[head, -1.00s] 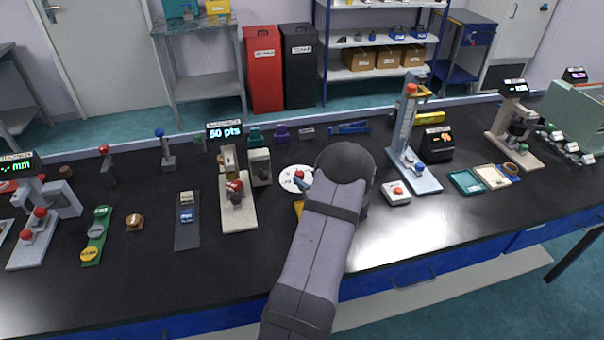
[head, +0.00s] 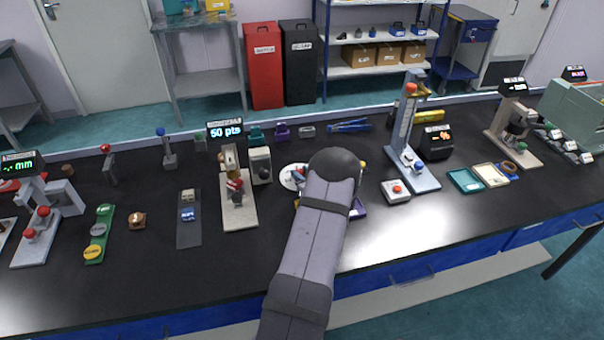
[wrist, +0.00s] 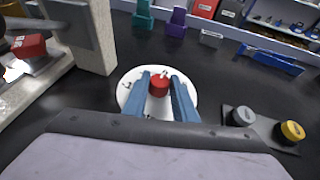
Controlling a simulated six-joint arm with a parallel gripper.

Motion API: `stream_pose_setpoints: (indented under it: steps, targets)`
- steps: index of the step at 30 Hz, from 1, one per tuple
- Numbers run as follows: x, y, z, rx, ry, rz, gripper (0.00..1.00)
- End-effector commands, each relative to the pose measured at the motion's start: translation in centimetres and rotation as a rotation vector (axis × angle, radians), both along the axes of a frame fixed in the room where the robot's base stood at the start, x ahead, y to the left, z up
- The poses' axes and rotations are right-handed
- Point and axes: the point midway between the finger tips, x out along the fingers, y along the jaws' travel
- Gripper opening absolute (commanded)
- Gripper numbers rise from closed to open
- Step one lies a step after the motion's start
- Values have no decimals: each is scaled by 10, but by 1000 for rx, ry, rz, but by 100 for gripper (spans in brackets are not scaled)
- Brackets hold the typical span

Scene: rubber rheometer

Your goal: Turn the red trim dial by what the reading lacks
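The red trim dial (wrist: 159,83) sits on a white round plate (wrist: 125,91) in the wrist view, with small dark marks around it. The plate's left part also shows in the head view (head: 288,178), mostly hidden by my arm. My gripper (wrist: 161,76) has its two blue fingers over the plate, one on each side of the dial. The fingers are apart, with the dial between them; I cannot tell whether they touch it. A display (head: 226,131) behind the plate, to its left, reads "50 pts".
A beige-based device with a red part (head: 236,187) stands left of the plate. A dark strip with a grey knob (wrist: 243,117) and a yellow knob (wrist: 292,131) lies right of the gripper. A white box with a red button (head: 396,189) is farther right.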

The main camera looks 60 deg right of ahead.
Motion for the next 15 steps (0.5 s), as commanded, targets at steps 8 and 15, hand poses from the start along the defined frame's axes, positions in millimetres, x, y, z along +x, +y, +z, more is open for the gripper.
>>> stream_pose_setpoints:
  steps: [8, 15]
  targets:
    - [2, 0, -2, -4, -1, -37, 3]
    - [5, 1, -3, -9, -4, -163, 3]
